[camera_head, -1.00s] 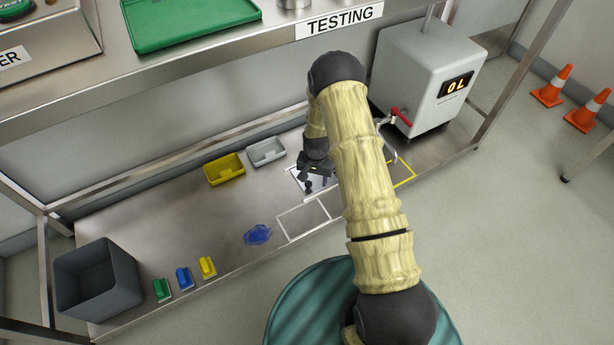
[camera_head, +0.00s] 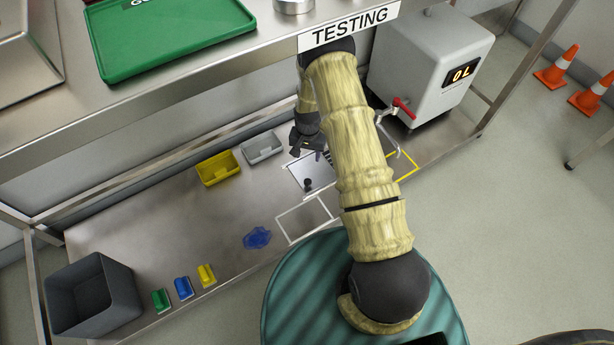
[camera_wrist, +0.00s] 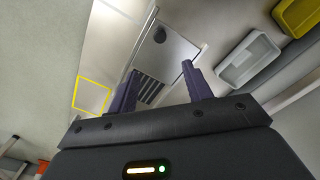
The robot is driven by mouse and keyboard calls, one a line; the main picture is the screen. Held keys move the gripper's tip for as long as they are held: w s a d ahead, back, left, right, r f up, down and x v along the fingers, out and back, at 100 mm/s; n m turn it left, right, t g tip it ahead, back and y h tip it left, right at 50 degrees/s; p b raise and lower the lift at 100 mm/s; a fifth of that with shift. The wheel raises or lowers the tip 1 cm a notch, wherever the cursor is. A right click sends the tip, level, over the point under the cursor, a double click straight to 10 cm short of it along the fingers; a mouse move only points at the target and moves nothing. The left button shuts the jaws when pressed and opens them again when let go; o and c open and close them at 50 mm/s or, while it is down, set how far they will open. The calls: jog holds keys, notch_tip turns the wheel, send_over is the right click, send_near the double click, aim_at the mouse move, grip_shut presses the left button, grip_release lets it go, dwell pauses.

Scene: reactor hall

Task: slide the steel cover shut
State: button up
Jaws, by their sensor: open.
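The steel cover (camera_head: 313,175) is a flat pale plate with a dark round knob (camera_head: 307,185) near its front corner, lying in a white-edged frame on the lower steel shelf. In the wrist view, the cover (camera_wrist: 178,50) shows with its knob (camera_wrist: 160,35). Beside it lies a dark slotted grating (camera_wrist: 148,88), which is uncovered; only a small part shows in the head view, next to my arm. My gripper (camera_head: 307,151) is open and empty, above the cover's back edge and apart from the knob. Its two fingers (camera_wrist: 159,77) also show in the wrist view.
A tank with a red-handled tap (camera_head: 402,106) stands right of the cover, near a yellow outline (camera_head: 412,170). Yellow (camera_head: 218,170) and grey (camera_head: 262,148) trays lie left. The upper shelf (camera_head: 215,75) overhangs the workspace.

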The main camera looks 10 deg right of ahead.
aim_at(308, 181)
notch_tip(308, 181, down, 17)
jog(key=b, duration=0.8)
jog(key=shift+f, duration=0.2)
grip_shut()
